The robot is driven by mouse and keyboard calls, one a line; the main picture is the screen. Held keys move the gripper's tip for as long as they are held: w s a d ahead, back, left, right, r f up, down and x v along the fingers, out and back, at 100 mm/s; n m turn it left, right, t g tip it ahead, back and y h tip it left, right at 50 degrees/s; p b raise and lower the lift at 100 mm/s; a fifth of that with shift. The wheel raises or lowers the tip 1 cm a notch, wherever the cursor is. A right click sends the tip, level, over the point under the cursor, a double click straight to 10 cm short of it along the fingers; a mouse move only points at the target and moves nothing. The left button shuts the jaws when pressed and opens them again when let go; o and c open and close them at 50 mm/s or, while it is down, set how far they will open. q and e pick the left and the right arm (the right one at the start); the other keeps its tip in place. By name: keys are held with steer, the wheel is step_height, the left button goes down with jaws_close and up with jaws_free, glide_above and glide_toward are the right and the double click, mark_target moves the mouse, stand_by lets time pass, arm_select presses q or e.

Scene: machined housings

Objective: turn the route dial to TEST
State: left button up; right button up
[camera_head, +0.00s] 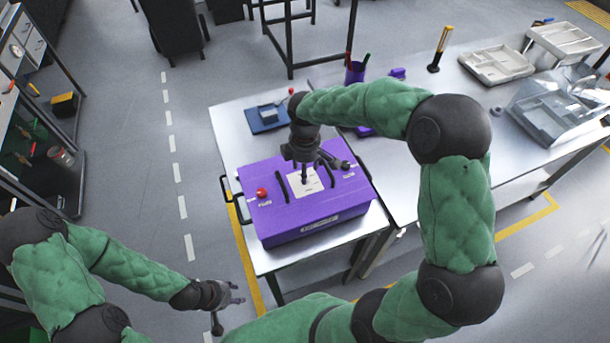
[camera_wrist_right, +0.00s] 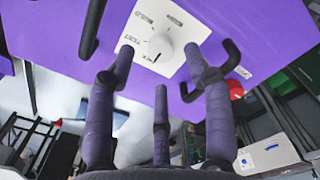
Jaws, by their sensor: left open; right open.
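The route dial is a pale round knob (camera_wrist_right: 165,46) on a white label plate (camera_wrist_right: 183,20) in the right wrist view. The plate sits on top of a purple housing (camera_head: 310,213) in the head view. Small labels surround the knob; one seems to read TEST, and the pointer setting is unclear. My right gripper (camera_head: 304,178) points down over the plate. In the wrist view its open fingers (camera_wrist_right: 160,62) lie on either side of the knob, apparently without gripping it. My left gripper (camera_head: 236,292) is open and empty, low at the left, away from the housing.
A red button (camera_head: 262,192) and black handles stand on the housing near the plate. A blue tray (camera_head: 268,121) lies behind it. A purple pen cup (camera_head: 355,72), grey trays (camera_head: 497,65) and a clear bin (camera_head: 553,108) occupy the bench at back and right.

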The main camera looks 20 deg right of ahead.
steer(key=shift+f, duration=1.75)
jaws_close()
